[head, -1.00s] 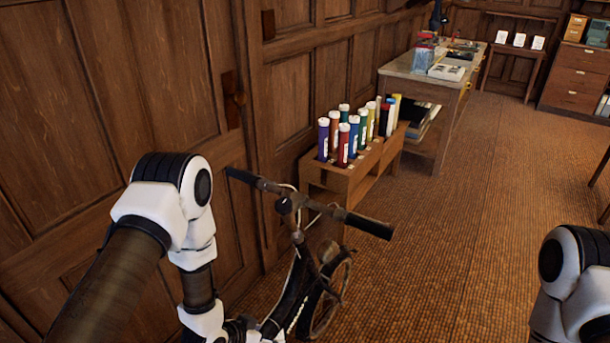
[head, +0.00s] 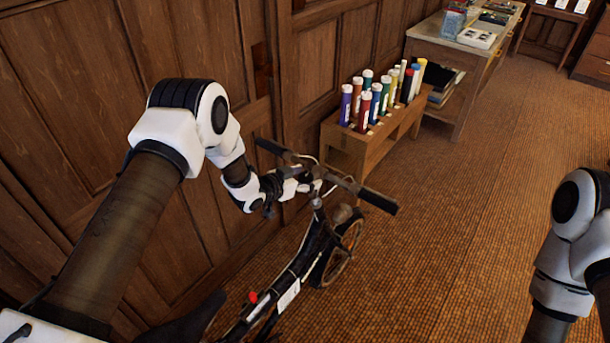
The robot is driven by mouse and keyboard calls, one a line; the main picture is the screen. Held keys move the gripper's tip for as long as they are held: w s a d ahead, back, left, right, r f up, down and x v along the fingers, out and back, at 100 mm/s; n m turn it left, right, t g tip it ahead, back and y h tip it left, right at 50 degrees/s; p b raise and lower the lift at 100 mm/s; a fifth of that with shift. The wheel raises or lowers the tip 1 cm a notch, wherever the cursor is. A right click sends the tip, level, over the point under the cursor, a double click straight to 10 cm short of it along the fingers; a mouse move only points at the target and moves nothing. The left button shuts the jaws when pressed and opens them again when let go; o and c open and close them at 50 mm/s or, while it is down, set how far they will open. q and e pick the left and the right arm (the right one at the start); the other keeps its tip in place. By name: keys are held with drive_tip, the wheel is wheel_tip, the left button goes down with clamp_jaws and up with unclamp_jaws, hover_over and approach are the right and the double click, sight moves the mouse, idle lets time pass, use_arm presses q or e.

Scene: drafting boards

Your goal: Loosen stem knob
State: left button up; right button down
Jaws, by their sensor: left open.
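A dark bicycle stands in front of the wood-panelled wall, its handlebar (head: 343,182) running from upper left to lower right and its frame (head: 297,270) reaching down toward me. My left gripper (head: 308,183) is open at the middle of the handlebar, by the top of the stem. The stem knob cannot be made out; the gripper covers that area. I cannot tell whether the fingers touch anything. My right arm is at the right edge, and its gripper is out of view.
A wooden rack (head: 347,150) with several coloured tubes stands just behind the handlebar. A desk (head: 462,45) with papers is farther back. The panelled wall (head: 195,45) is close on the left. The carpet (head: 460,220) between the bicycle and my right arm is clear.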

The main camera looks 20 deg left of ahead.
use_arm(q)
drive_tip(key=shift+w+d+f, duration=0.1)
drive_tip(key=shift+w, duration=0.15)
drive_tip(key=c, duration=0.5)
drive_tip(key=shift+f, duration=0.1)
drive_tip(key=c, duration=0.6)
drive_tip(key=shift+c, duration=0.3)
